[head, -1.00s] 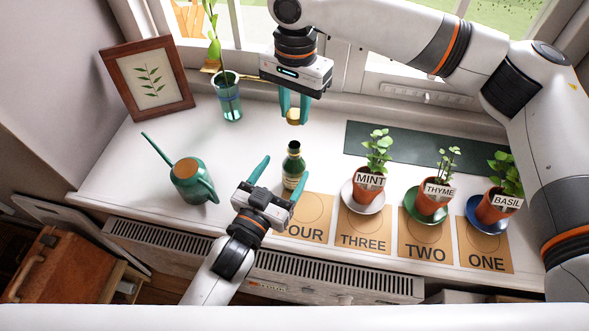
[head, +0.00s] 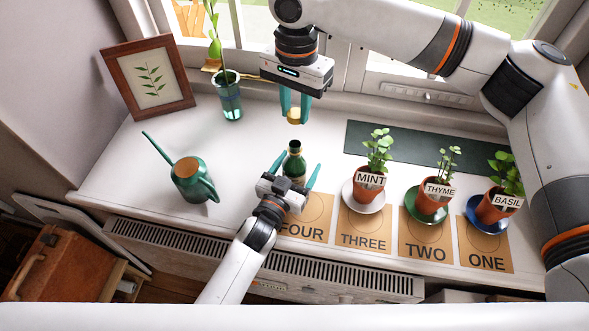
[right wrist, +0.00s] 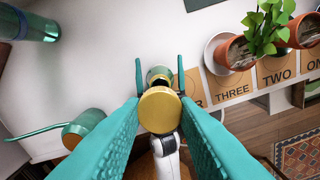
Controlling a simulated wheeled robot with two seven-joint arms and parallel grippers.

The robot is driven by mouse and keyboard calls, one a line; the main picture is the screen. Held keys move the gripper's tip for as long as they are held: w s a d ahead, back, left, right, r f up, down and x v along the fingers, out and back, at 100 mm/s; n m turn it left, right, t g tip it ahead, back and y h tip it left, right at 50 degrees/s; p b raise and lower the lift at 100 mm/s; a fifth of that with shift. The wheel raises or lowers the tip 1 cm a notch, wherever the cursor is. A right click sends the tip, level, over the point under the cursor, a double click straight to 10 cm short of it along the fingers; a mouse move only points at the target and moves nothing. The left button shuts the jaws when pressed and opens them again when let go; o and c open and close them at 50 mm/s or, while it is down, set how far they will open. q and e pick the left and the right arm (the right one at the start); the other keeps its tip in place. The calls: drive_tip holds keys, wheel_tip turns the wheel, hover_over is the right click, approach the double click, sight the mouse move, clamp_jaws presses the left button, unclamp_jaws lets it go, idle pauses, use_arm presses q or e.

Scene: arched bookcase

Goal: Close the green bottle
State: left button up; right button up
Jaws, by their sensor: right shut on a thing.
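The green bottle (head: 294,162) stands upright on the white sill, its dark mouth open at the top. My left gripper (head: 295,172) is open, with one finger on each side of the bottle; whether the fingers touch it I cannot tell. My right gripper (head: 294,108) points down above and behind the bottle, shut on a gold cap (head: 294,116). In the right wrist view the round gold cap (right wrist: 160,109) sits between the teal fingers, with the bottle (right wrist: 158,74) partly hidden behind it.
A teal watering can (head: 190,180) stands to the left, and a glass vase (head: 229,96) with a stem stands behind. Potted mint (head: 370,180), thyme (head: 432,198) and basil (head: 493,207) stand to the right by numbered cards. A framed leaf picture (head: 148,80) leans at the back left.

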use_arm(q)
drive_tip(key=c, duration=1.4)
drive_tip(key=shift+c, duration=0.2)
use_arm(e)
drive_tip(key=shift+s+f, duration=0.15)
drive_tip(key=shift+f, duration=2.35)
drive_tip(key=shift+f, duration=0.85)
drive_tip(key=shift+s+f, duration=0.1)
drive_tip(key=shift+f, duration=0.5)
use_arm(q)
clamp_jaws()
use_arm(e)
drive_tip(key=m, duration=1.3)
drive_tip(key=shift+a, duration=0.1)
